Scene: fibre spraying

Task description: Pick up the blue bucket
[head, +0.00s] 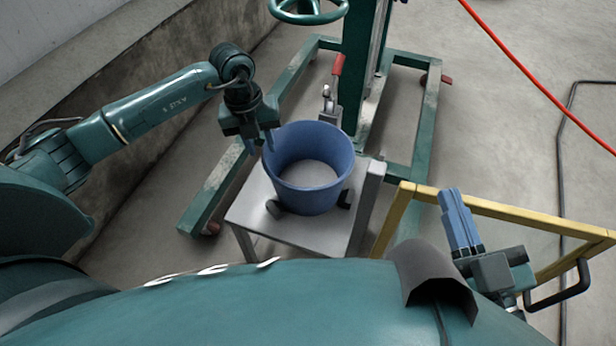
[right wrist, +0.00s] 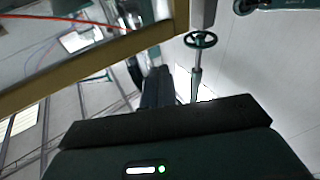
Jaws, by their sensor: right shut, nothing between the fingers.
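The blue bucket (head: 312,195) stands upright and open on a small grey metal stand in the middle of the head view. Its inside looks pale at the bottom. My left gripper (head: 260,146) is at the bucket's upper left rim, pointing down with its fingers apart. One finger is left of the rim and the other overlaps the rim in the picture; I cannot tell whether they touch it. My right gripper (head: 451,196) is shut and empty, well right of the bucket. Its dark fingers also show in the right wrist view (right wrist: 158,75).
The grey stand (head: 340,238) has dark blocks beside the bucket's base. A green wheeled frame with a post (head: 358,70) and handwheel (head: 308,10) stands behind. A yellow rail (head: 520,215) is near my right gripper. A red hose (head: 540,85) crosses the right floor.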

